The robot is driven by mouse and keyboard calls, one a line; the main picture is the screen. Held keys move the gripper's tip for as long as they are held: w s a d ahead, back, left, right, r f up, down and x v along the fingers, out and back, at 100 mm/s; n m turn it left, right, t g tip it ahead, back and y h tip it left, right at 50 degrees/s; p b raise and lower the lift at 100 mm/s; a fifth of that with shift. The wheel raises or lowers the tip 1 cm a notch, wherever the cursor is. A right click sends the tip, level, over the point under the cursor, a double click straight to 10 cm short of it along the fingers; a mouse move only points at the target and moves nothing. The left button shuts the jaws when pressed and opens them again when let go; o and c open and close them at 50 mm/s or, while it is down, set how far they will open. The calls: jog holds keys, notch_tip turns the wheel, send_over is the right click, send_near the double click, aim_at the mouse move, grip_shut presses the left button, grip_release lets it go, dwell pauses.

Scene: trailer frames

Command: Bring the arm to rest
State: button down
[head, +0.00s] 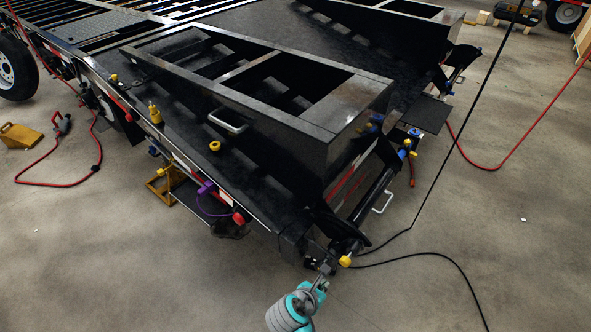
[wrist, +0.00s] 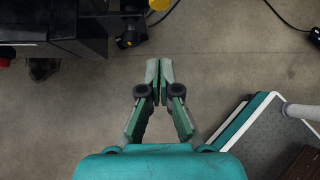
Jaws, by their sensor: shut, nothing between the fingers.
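My gripper (wrist: 158,80) points down over bare concrete floor in the wrist view. Its two green fingers are closed together at the tips, with nothing between them. In the head view my gripper (head: 322,279) and teal wrist show at the bottom, in front of the near corner of the black trailer frame (head: 285,125). The gripper looks close to that corner in the picture, but I cannot tell whether there is a gap in depth. The rest of the arm is out of the head view.
A black cable (head: 425,256) lies on the floor right of the trailer corner. A red hose (head: 500,166) runs further right. A yellow wheel chock (head: 20,135) sits at the far left. The floor at the lower left and right is mostly clear.

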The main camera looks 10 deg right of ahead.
jog(key=s+d+m+t+y, duration=0.25)
jog(key=s+m, duration=0.35)
jog(key=s, duration=0.4)
jog(key=s+d+m+t+y, duration=0.1)
jog(key=s+d+m+y, duration=0.15)
jog(key=s+m, duration=0.55)
jog(key=s+r+m+t, duration=0.2)
jog(key=s+r+m, duration=0.4)
jog(key=r, duration=0.4)
jog(key=s+r+m+t+y, duration=0.1)
jog(key=s+r+m+t, duration=0.2)
jog(key=s+r+m, duration=0.4)
notch_tip(320, 180, up, 4)
jog(key=shift+s+d+r, duration=0.1)
jog(key=shift+s+d, duration=0.25)
jog(key=shift+s, duration=0.55)
